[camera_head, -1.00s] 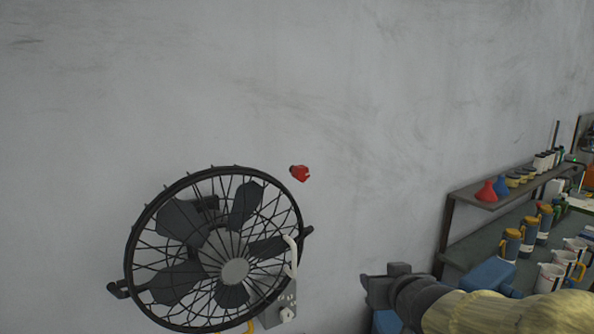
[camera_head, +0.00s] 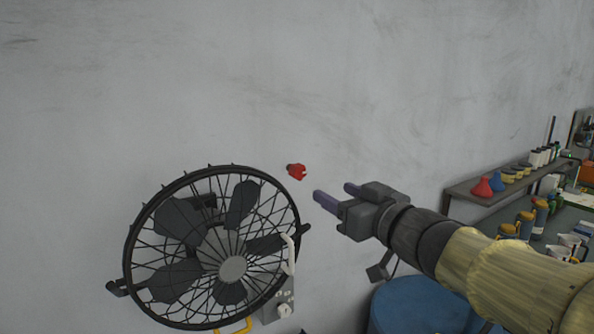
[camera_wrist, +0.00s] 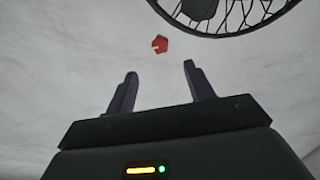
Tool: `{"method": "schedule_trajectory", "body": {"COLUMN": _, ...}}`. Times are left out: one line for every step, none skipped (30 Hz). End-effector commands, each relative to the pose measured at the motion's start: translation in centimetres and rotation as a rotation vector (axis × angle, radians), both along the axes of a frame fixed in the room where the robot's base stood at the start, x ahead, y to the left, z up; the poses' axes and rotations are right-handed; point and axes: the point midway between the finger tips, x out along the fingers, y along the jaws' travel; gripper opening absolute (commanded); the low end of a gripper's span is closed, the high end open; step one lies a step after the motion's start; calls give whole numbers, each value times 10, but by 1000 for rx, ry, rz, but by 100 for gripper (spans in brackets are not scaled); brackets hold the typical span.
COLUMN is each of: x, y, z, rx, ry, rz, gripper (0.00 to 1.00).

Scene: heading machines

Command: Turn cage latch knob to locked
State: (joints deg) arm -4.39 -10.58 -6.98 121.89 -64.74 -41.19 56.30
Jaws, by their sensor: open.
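The red knob (camera_head: 297,171) sits at the upper right of the round fan cage (camera_head: 170,192), against the grey wall. It also shows in the wrist view (camera_wrist: 160,44), ahead of and between my fingertips. My gripper (camera_head: 335,195) is open and empty, to the right of the knob and slightly lower, with its fingers pointing left toward it. In the wrist view, the two fingers (camera_wrist: 160,72) are spread apart, and the knob shows beyond their tips, not touching them. Part of the cage rim (camera_wrist: 225,35) shows at the upper right there.
A white handle (camera_head: 291,254) and a small grey control box (camera_head: 281,300) are at the cage's lower right. A blue drum (camera_head: 410,306) stands below my arm. A shelf (camera_head: 470,190) with several bottles and cups is at the right. The wall above is clear.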

Motion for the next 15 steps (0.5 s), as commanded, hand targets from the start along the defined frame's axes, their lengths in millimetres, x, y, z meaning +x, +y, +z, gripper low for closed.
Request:
{"method": "schedule_trajectory", "body": {"x": 7, "y": 5, "z": 0, "rx": 1, "ry": 3, "rz": 1, "gripper": 53}}
{"method": "schedule_trajectory", "body": {"x": 11, "y": 8, "z": 0, "rx": 0, "ry": 4, "rz": 1, "gripper": 53}}
{"method": "schedule_trajectory", "body": {"x": 17, "y": 12, "z": 1, "rx": 0, "ry": 4, "rz": 2, "gripper": 53}}
{"method": "schedule_trajectory", "body": {"x": 21, "y": 15, "z": 1, "rx": 0, "ry": 4, "rz": 2, "gripper": 53}}
{"method": "schedule_trajectory", "body": {"x": 26, "y": 17, "z": 0, "rx": -1, "ry": 3, "rz": 2, "gripper": 53}}
{"method": "schedule_trajectory", "body": {"x": 32, "y": 21, "z": 1, "rx": 1, "ry": 3, "rz": 1, "gripper": 53}}
{"method": "schedule_trajectory", "body": {"x": 36, "y": 25, "z": 0, "rx": -1, "ry": 4, "rz": 1, "gripper": 53}}
{"method": "schedule_trajectory", "body": {"x": 40, "y": 28, "z": 1, "rx": 0, "ry": 4, "rz": 1, "gripper": 53}}
{"method": "schedule_trajectory", "body": {"x": 46, "y": 32, "z": 1, "rx": 0, "ry": 4, "rz": 2, "gripper": 53}}
{"method": "schedule_trajectory", "body": {"x": 51, "y": 35, "z": 1, "rx": 0, "ry": 4, "rz": 2, "gripper": 53}}
{"method": "schedule_trajectory", "body": {"x": 55, "y": 38, "z": 1, "rx": 1, "ry": 3, "rz": 2, "gripper": 53}}
{"method": "schedule_trajectory", "body": {"x": 61, "y": 41, "z": 1, "rx": 1, "ry": 4, "rz": 1, "gripper": 53}}
{"method": "schedule_trajectory", "body": {"x": 65, "y": 44, "z": 1, "rx": 1, "ry": 3, "rz": 1, "gripper": 53}}
{"method": "schedule_trajectory", "body": {"x": 70, "y": 47, "z": 1, "rx": 0, "ry": 4, "rz": 1, "gripper": 53}}
{"method": "schedule_trajectory", "body": {"x": 75, "y": 51, "z": 1, "rx": 1, "ry": 3, "rz": 1, "gripper": 53}}
